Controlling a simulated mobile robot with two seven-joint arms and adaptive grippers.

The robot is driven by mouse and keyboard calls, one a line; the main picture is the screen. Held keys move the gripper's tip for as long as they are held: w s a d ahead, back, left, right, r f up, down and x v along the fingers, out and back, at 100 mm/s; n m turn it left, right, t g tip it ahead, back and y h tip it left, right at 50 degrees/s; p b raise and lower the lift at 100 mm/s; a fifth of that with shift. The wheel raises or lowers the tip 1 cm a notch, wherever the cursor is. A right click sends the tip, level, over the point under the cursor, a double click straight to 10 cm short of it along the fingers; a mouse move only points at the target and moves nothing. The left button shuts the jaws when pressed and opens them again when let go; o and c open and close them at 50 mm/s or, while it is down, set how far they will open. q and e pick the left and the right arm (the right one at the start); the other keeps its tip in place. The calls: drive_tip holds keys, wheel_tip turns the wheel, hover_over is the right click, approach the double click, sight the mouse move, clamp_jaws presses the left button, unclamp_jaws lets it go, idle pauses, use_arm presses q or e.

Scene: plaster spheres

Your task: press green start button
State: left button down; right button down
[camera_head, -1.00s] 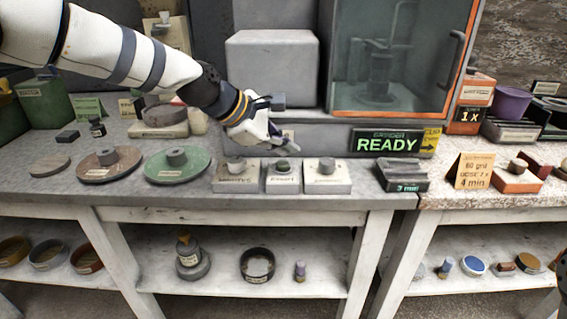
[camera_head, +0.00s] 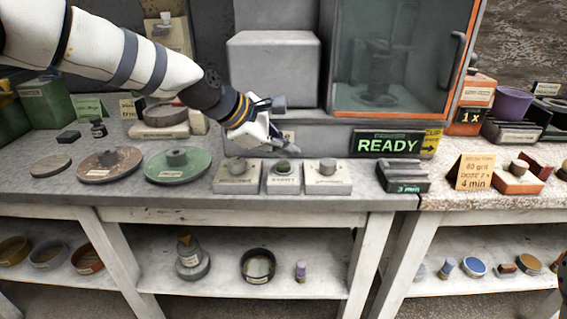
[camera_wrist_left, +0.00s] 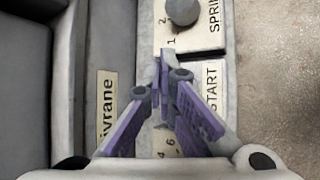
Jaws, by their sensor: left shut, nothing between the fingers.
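The start box (camera_head: 282,181) is the middle one of three small pale boxes at the bench's front edge. Its round button (camera_head: 282,167) looks dark grey-green in the head view. My left gripper (camera_head: 287,148) is shut and empty, just above and slightly behind this button; a small gap seems to remain, but contact is hard to judge. In the left wrist view, my shut purple-padded fingers (camera_wrist_left: 163,60) lie over the box beside its START label (camera_wrist_left: 211,90) and hide the button.
Knobbed boxes stand close on the left (camera_head: 237,177) and right (camera_head: 327,178) of the start box. Behind are a grey machine block (camera_head: 272,70), a glass-fronted chamber (camera_head: 395,60) and a lit READY sign (camera_head: 388,144). A green disc (camera_head: 178,166) lies left.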

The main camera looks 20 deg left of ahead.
use_arm(q)
drive_tip(key=shift+f, duration=0.1)
idle(0.4)
drive_tip(key=shift+f, duration=0.35)
